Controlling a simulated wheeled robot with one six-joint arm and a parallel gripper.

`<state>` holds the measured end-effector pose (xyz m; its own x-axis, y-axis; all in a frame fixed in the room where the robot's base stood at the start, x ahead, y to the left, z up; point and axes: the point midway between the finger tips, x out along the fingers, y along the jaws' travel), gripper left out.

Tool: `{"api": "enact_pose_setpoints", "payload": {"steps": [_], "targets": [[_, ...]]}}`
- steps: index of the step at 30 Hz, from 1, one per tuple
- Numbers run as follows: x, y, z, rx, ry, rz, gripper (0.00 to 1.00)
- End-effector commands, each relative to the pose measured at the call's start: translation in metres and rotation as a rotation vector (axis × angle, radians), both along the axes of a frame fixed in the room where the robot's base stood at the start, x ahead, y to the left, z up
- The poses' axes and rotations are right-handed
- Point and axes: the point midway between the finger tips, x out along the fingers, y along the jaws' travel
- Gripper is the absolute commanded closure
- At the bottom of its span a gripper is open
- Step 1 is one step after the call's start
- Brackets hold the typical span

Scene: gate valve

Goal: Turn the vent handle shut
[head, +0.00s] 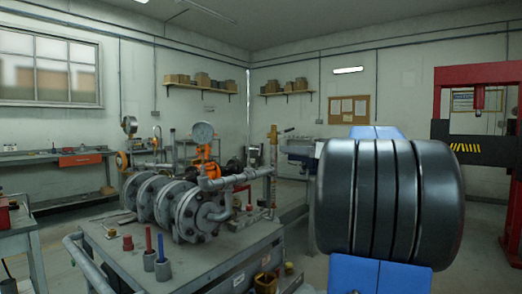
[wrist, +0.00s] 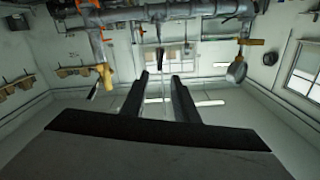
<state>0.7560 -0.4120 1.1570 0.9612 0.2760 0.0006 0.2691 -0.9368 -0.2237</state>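A grey flanged pipe assembly (head: 185,205) lies on a metal cart. A brass upright (head: 273,160) stands at its right end, with a small dark lever (head: 288,130) at the top. The wrist view is upside down; the brass fitting (wrist: 104,75) hangs at left there. A short dark handle (wrist: 159,57) shows at the pipe, almost in line with my fingers. I cannot tell for sure which one is the vent handle. My gripper (wrist: 160,78) has its two dark fingers apart, with nothing between them, short of the pipe. In the head view it is hidden.
A round gauge (head: 203,133) and an orange fitting (head: 206,153) rise behind the pipes. The cart (head: 215,262) also carries red and blue upright handles. A red press frame (head: 460,130) stands at right. My own arm blocks the view right of the cart.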

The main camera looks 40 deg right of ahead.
Motion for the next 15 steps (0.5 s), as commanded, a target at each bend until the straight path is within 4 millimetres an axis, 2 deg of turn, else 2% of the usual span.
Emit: {"api": "enact_pose_setpoints", "payload": {"steps": [15], "targets": [[0.078,0.024,-0.001,0.001,0.002,0.003,0.73]]}}
